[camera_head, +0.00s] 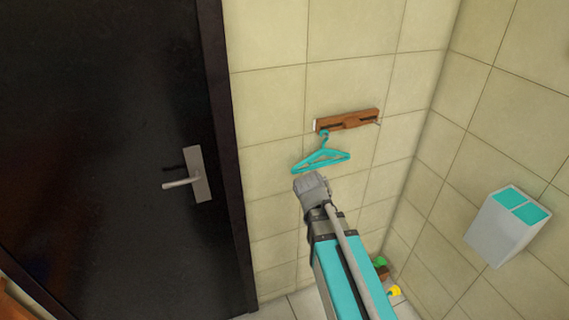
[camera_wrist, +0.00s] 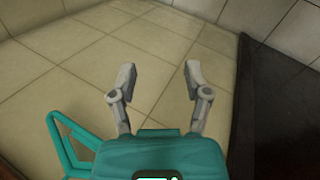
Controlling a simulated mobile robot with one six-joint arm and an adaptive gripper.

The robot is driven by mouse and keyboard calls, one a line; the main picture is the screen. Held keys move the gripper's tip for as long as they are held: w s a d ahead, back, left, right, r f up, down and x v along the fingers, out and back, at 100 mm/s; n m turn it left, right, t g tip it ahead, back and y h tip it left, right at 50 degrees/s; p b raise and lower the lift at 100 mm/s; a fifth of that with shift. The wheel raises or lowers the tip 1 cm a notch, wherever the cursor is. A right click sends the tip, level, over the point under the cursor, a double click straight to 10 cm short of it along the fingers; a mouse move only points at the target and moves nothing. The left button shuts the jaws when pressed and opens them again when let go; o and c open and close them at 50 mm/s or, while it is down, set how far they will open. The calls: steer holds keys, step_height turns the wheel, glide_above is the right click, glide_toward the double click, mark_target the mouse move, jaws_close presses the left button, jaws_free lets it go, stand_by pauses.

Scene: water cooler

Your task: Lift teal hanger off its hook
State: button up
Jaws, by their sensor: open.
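The teal hanger (camera_head: 336,155) hangs below the left end of a brown wooden hook rack (camera_head: 347,120) on the tiled wall. Its hook goes up to the rack. My gripper (camera_head: 310,184) is in front of and just below the hanger in the head view; its fingertips are hard to make out there. In the wrist view my gripper (camera_wrist: 160,76) has two grey fingers spread apart with nothing between them. A teal looped frame that looks like the hanger (camera_wrist: 62,137) shows at the lower left, outside the fingers.
A black door (camera_head: 100,130) with a metal handle (camera_head: 199,174) stands left of the rack. A white box with teal top openings (camera_head: 502,228) is on the right wall. Small green and yellow items (camera_head: 394,291) are low in the corner. The wall around the hanger is clear.

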steer(key=w+a+r+n+t+h, duration=0.3)
steer(key=w+a+r+n, duration=0.15)
steer(key=w+n, duration=0.25)
steer(key=n+t+h+p, duration=0.2)
steer(key=n+t, duration=0.3)
steer(key=n, duration=0.2)
glide_toward(311, 157)
steer(key=s+a, duration=0.2)
steer(key=shift+a+r, duration=0.15)
steer(key=shift+r, duration=0.25)
steer(key=shift+b, duration=0.35)
steer(key=b+x, duration=0.4)
steer(key=x, duration=1)
steer(key=shift+s, duration=0.15)
jaws_close()
steer(key=shift+r, duration=0.25)
